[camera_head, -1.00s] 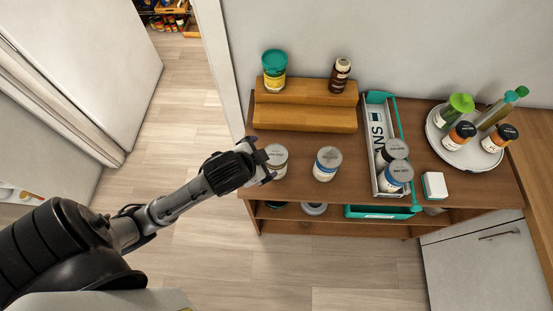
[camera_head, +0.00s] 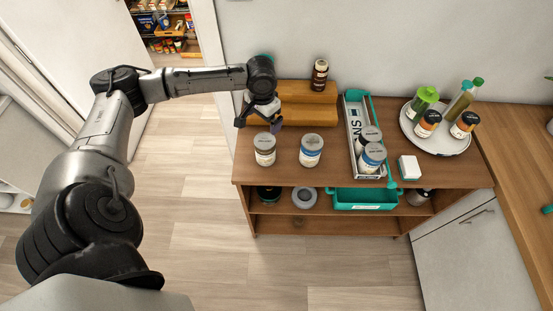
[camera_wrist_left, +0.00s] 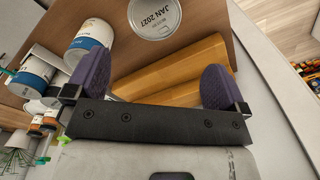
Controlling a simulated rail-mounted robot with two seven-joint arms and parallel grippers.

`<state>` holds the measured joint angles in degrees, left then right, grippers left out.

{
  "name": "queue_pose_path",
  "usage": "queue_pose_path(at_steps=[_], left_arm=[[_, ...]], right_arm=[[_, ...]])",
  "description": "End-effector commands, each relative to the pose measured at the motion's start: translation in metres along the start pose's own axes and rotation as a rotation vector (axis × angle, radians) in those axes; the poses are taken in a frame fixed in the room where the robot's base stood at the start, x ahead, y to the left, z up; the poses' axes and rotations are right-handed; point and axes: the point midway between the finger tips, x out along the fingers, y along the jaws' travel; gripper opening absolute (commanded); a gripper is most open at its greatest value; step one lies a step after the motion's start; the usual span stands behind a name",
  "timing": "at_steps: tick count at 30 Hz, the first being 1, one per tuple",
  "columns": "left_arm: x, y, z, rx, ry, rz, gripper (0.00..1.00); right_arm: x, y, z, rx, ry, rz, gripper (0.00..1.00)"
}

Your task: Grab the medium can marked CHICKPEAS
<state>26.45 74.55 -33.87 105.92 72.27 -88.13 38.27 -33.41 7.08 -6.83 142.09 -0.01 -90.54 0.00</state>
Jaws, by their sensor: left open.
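A can with a grey lid and a white and brown label (camera_head: 264,150) stands at the left front of the wooden rack top. A can with a blue and white label (camera_head: 311,150) stands to its right. Neither label is readable, so I cannot tell which can says CHICKPEAS. My left gripper (camera_head: 259,120) is open and empty, just behind the left can. In the left wrist view its purple fingers (camera_wrist_left: 155,85) are spread apart; a can lid marked JAN 2027 (camera_wrist_left: 158,12) lies beyond them. My right gripper is not in view.
A wooden step riser (camera_head: 305,115) with a dark bottle (camera_head: 319,74) stands behind. A long bin (camera_head: 350,122) to the right holds blue-labelled cans (camera_head: 371,158). Further right are a small white box (camera_head: 409,167) and a round tray (camera_head: 408,128) with jars and bottles. A teal bin (camera_head: 363,199) sits on the lower shelf.

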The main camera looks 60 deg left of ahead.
Motion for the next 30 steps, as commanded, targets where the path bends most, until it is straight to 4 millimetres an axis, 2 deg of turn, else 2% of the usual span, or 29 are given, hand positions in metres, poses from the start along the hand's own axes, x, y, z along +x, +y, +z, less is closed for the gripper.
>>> queue_pose_path(at_steps=[3, 8, 11, 21, 30], left_arm=[[-0.001, 0.008, 0.005, -0.139, -0.03, 0.044, 1.0], [0.002, 0.009, 0.004, -0.239, -0.029, 0.041, 1.0], [0.013, 0.009, 0.005, -0.26, -0.03, 0.039, 1.0], [0.069, 0.012, 0.006, -0.26, -0.029, 0.039, 1.0], [0.086, 0.012, 0.006, -0.258, -0.027, 0.039, 1.0]], right_arm=[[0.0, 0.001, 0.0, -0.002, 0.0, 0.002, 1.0], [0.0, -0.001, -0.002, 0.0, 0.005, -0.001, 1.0], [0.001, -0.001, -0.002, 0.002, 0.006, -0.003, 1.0], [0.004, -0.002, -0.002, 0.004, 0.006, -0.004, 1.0], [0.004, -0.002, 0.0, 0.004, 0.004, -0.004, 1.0]])
